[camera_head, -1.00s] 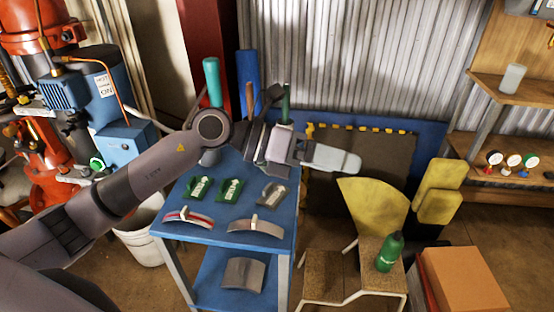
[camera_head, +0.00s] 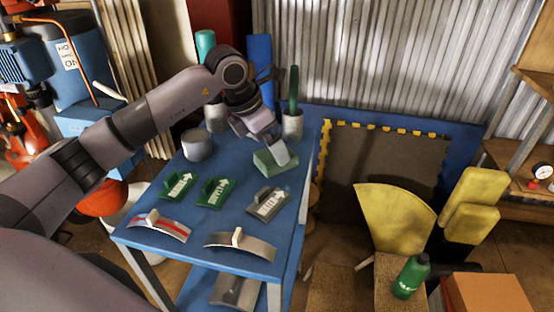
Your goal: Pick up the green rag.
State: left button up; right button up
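A folded pale green cloth (camera_head: 268,163), which looks like the green rag, lies on the blue table (camera_head: 232,155) towards its back right. My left arm reaches over the table from the left. My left gripper (camera_head: 274,146) points down at the rag, with one pale finger directly over or against its top. The other finger is hidden, so I cannot tell whether the gripper is open, or whether it touches the rag. My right gripper is not in view.
Green tags (camera_head: 213,192), a grey tag (camera_head: 268,203) and curved plates (camera_head: 240,244) lie in front of the rag. A grey pot (camera_head: 198,145) and a holder with a green-handled tool (camera_head: 292,122) stand nearby. A green bottle (camera_head: 410,277) stands right of the table.

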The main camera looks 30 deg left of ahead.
aim_at(264, 159)
pick_arm(q)
jog(key=shift+x, duration=1.95)
jog(key=shift+w+f, duration=0.1)
jog(key=shift+f, duration=0.1)
jog(key=c, duration=1.1)
